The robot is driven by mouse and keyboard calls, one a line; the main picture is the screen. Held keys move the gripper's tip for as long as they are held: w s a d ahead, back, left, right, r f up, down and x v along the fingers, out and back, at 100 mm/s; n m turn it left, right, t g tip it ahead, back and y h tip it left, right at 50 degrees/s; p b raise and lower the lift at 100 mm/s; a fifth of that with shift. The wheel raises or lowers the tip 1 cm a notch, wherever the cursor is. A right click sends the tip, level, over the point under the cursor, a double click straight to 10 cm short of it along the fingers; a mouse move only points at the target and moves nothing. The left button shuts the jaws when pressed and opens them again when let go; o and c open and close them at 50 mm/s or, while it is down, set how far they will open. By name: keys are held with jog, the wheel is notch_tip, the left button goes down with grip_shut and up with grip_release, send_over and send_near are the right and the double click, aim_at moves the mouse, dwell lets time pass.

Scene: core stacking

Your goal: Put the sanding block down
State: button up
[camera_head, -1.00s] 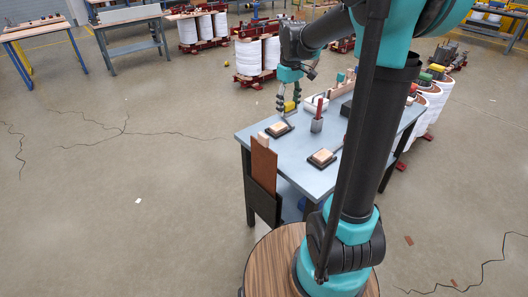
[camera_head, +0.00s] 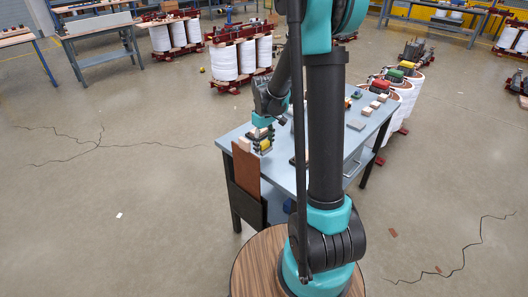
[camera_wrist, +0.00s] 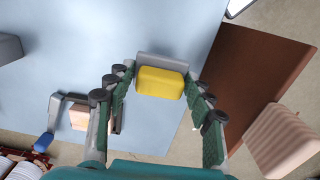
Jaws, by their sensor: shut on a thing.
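The sanding block is a yellow block with a grey face. In the wrist view the sanding block (camera_wrist: 161,82) sits between the two fingertips of my gripper (camera_wrist: 158,76).
A brown board (camera_wrist: 252,82) stands at the table's left edge, with a pale wooden block (camera_wrist: 284,138) beside it. Another wooden block (camera_wrist: 85,118) lies near the left finger. A grey block (camera_wrist: 8,48) is farther left. My arm hides the table's middle in the head view.

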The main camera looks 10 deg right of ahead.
aim_at(264, 151)
jog(key=shift+f, duration=1.75)
jog(key=shift+f, duration=0.1)
jog(key=o, duration=1.2)
notch_tip(264, 151, up, 11)
jog(key=shift+r, duration=0.1)
jog(key=shift+s+r, duration=0.15)
jog(key=shift+r, duration=0.3)
jog(key=s+d+f+m+t, duration=0.1)
jog(key=s+f+m, duration=0.1)
jog(key=s, duration=0.5)
jog(key=s+d+f+m+t, duration=0.1)
jog(key=s+f+m, duration=0.1)
jog(key=s, duration=0.5)
jog(key=s+d+f+m+t, duration=0.2)
jog(key=s+m, duration=0.1)
jog(key=s, duration=0.4)
jog(key=shift+s+f, duration=0.3)
jog(key=shift+s, duration=0.05)
